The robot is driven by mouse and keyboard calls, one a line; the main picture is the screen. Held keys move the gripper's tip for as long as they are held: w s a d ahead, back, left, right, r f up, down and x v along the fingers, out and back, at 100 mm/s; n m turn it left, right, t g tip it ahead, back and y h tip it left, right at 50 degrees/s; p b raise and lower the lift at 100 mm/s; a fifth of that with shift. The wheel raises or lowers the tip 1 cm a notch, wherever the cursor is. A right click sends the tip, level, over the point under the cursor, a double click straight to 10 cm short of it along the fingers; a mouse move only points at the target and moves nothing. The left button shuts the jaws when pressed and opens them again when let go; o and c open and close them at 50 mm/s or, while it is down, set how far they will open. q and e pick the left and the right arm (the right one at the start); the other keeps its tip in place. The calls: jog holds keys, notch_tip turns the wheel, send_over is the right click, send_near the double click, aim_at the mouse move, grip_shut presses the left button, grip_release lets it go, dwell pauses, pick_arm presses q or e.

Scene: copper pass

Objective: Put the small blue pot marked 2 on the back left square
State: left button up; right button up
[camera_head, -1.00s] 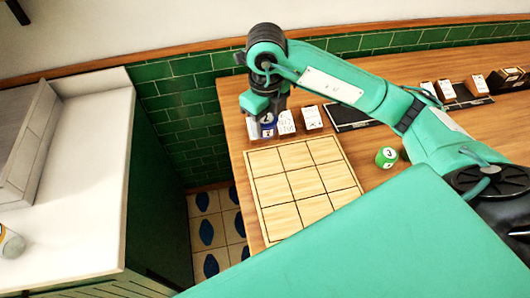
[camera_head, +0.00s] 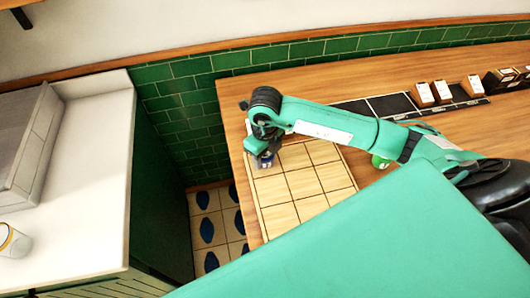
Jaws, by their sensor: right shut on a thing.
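The small blue pot (camera_head: 267,161) is in my right gripper (camera_head: 263,155), which is shut on it. Its number cannot be read here. The gripper is over the back left square of the pale wooden board (camera_head: 305,183), which is marked in a grid of squares. I cannot tell whether the pot touches the board. My left gripper is not in view.
A green pot (camera_head: 379,162) stands right of the board, partly hidden by my right arm. A dark strip (camera_head: 390,105) and several card-topped blocks (camera_head: 442,90) lie at the back right. The counter's left edge is close to the board.

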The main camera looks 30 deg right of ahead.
jog(key=shift+f, duration=0.1)
jog(key=o, duration=0.6)
jog(key=shift+f, duration=0.1)
jog(key=o, duration=0.5)
jog(key=shift+c, duration=0.2)
jog(key=shift+r, duration=0.35)
notch_tip(320, 180, up, 10)
jog(key=b, duration=0.3)
jog(key=shift+r, duration=0.9)
